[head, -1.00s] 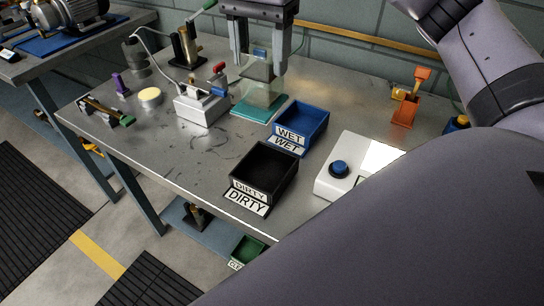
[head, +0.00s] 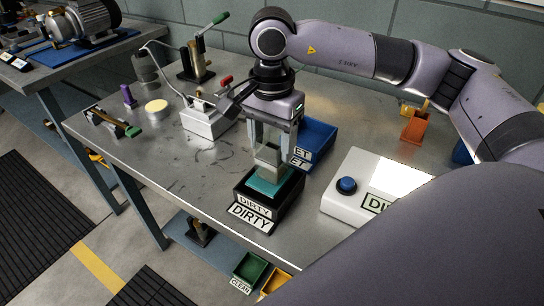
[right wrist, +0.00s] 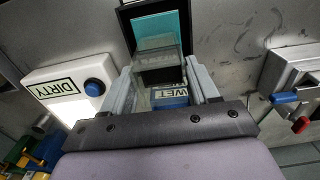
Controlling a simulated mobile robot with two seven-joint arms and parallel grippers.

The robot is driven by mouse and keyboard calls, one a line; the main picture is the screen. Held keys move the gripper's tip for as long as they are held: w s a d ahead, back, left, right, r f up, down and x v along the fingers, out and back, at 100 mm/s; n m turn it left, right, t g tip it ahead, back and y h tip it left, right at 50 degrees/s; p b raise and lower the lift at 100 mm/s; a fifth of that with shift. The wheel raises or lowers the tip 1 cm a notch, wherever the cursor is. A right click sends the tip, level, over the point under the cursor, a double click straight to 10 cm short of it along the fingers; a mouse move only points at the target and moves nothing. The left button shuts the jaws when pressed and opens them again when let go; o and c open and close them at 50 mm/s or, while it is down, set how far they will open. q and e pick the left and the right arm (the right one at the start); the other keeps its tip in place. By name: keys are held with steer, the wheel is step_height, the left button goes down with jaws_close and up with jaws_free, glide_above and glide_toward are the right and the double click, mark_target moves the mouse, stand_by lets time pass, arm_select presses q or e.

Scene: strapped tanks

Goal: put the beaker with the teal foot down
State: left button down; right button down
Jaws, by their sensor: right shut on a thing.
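The clear beaker (head: 267,157) stands upright with its square teal foot (head: 272,182) below it. My right gripper (head: 272,145) is shut on the beaker from above. The teal foot is over or inside the black DIRTY tray (head: 290,200); I cannot tell whether it touches the tray floor. In the right wrist view the beaker (right wrist: 158,58) is between the two fingers of my right gripper (right wrist: 163,88), with the teal foot (right wrist: 162,30) framed by the dark tray walls. My left gripper is not in view.
The blue WET tray (head: 322,134) stands close behind the black one. A white box with a blue button (head: 346,186) is to the right. A white fixture with a red lever (head: 203,122) is to the left. The metal bench (head: 185,170) is clear at front left.

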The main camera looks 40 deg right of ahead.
mark_target(271, 156)
step_height(271, 156, down, 4)
steer(key=shift+f, duration=0.15)
steer(key=shift+f, duration=0.15)
steer(key=shift+c, duration=1.4)
jaws_free()
steer(key=shift+r, duration=0.45)
step_height(271, 156, up, 12)
steer(key=shift+f, duration=0.25)
